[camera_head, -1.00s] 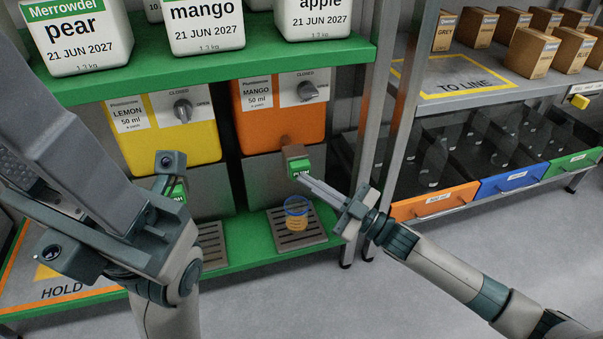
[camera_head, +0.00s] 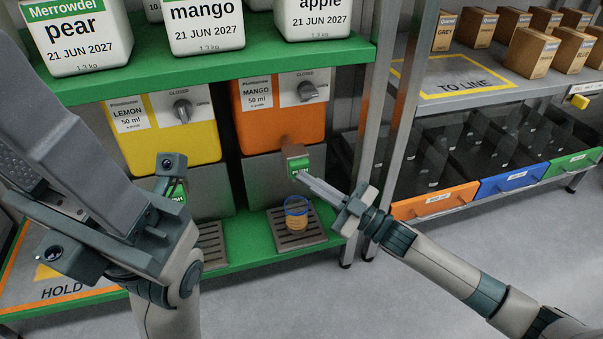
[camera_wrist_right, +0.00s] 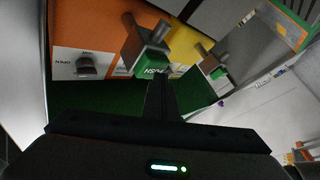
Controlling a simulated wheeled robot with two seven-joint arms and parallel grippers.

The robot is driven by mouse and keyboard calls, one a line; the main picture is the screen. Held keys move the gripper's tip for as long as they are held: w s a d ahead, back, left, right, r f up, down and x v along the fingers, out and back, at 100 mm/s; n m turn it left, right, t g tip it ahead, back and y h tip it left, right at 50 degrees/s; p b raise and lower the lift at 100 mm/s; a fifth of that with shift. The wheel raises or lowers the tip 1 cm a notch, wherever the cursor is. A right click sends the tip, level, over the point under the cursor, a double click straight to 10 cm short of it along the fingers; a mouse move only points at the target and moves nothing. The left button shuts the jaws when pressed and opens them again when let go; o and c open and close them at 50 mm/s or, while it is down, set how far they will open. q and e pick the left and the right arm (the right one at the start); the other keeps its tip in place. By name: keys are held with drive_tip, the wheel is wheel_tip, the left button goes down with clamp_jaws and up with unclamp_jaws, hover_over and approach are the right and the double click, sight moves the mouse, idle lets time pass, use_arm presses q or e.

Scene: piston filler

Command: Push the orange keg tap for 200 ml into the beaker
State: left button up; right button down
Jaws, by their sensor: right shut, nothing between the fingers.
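The orange mango keg (camera_head: 282,112) stands on the lower green shelf. Its label reads 50 ml a push, and its knob (camera_head: 308,91) is at the upper right. Its tap has a green push plate (camera_head: 299,164), also seen in the right wrist view (camera_wrist_right: 152,68). My right gripper (camera_head: 303,178) is shut and empty, its tips at the lower part of the plate; touching or just apart I cannot tell. The clear beaker (camera_head: 296,212) stands on the drip tray (camera_head: 322,236) under the tap, with orange-brown liquid low in it.
A yellow lemon keg (camera_head: 185,143) with its own tap stands left of the orange one. Large white containers (camera_head: 204,25) stand on the green shelf above. A metal rack post (camera_head: 371,130) rises right of the orange keg, with colored bins (camera_head: 436,200) beyond.

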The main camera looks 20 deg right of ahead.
drive_tip(key=shift+s+p, duration=0.7)
drive_tip(key=shift+s, duration=0.4)
drive_tip(key=shift+s, duration=0.15)
drive_tip(key=s+p, duration=0.3)
drive_tip(key=s, duration=0.1)
drive_tip(key=shift+s+d, duration=0.15)
drive_tip(key=shift+s, duration=0.2)
